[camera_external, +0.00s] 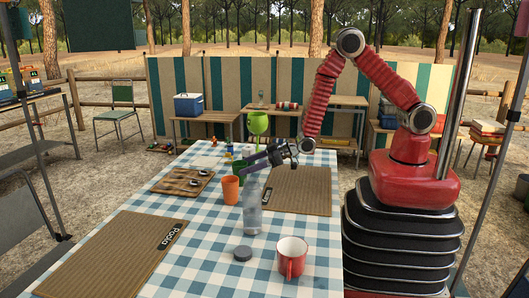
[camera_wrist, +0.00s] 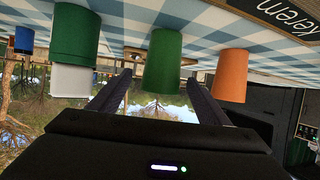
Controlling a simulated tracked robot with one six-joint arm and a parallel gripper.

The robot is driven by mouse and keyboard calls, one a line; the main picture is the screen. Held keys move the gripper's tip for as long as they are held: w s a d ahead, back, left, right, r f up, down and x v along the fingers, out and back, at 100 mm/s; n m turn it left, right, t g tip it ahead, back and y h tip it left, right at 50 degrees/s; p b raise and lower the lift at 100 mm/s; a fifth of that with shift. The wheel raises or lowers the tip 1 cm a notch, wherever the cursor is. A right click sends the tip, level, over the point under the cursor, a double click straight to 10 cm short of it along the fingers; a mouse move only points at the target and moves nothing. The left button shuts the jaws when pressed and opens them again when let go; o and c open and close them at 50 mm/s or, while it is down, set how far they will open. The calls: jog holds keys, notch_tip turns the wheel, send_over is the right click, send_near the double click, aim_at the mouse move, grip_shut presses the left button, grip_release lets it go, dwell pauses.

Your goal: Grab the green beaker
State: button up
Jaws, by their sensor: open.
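The green beaker (camera_wrist: 163,60) shows in the middle of the wrist view, which looks upside down. It appears between the two fingers of my gripper (camera_wrist: 158,78), which are spread apart with nothing clamped. In the external view the green beaker (camera_external: 238,167) is partly hidden by my gripper (camera_external: 245,165), which reaches left, low over the checked table. I cannot tell if the fingers touch the beaker. An orange cup (camera_wrist: 230,75) stands beside it in the wrist view and in front of it in the external view (camera_external: 230,190).
A dark green container with a white end (camera_wrist: 75,45) is on the beaker's other side. A clear bottle (camera_external: 252,212), red mug (camera_external: 291,257) and grey lid (camera_external: 243,254) stand nearer. A wooden tray (camera_external: 182,182) lies left.

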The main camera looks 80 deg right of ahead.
aim_at(240, 168)
jog(key=shift+x, duration=1.8)
jog(key=shift+a, duration=0.1)
jog(key=shift+c, duration=0.3)
jog(key=c, duration=1)
jog(key=shift+c, duration=0.2)
jog(key=shift+r, duration=0.1)
notch_tip(240, 168, up, 10)
